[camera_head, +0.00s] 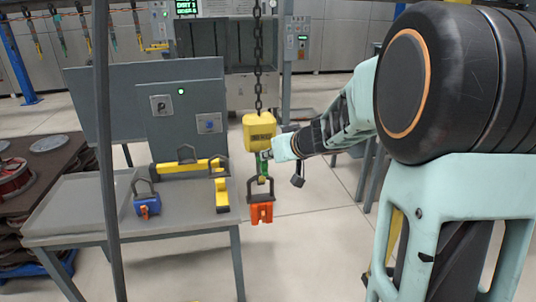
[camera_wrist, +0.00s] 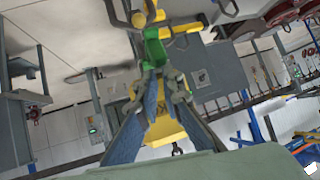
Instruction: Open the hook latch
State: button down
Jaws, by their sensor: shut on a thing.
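A yellow hoist block (camera_head: 259,131) hangs on a dark chain, with a hook below it. The green hook latch (camera_head: 264,167) is just under the block; in the wrist view it (camera_wrist: 153,48) lies right at my fingertips. An orange load (camera_head: 261,213) hangs from the hook by its dark handle, clear of the table. My gripper (camera_head: 268,155) reaches in from the right. In the wrist view its fingers (camera_wrist: 163,83) come together on the green latch, with the yellow block behind them. The exact contact is small and partly hidden.
A grey table (camera_head: 75,205) stands left of the hook. A blue load (camera_head: 147,203) with a dark handle and yellow blocks (camera_head: 190,166) are on it. A dark upright post (camera_head: 103,150) crosses the left foreground. Open floor lies below the hanging load.

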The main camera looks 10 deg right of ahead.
jog(key=shift+a+r, duration=0.4)
jog(key=shift+a, duration=0.25)
jog(key=shift+d, duration=0.3)
jog(key=shift+g, duration=0.9)
jog(key=shift+w+r, duration=0.2)
jog(key=shift+r, duration=0.45)
jog(key=shift+w+r, duration=0.25)
jog(key=shift+r, duration=0.35)
jog(key=shift+w+r, duration=0.2)
jog(key=shift+r, duration=0.45)
jog(key=c, duration=1.9)
grip_release()
jog(key=shift+v, duration=4.5)
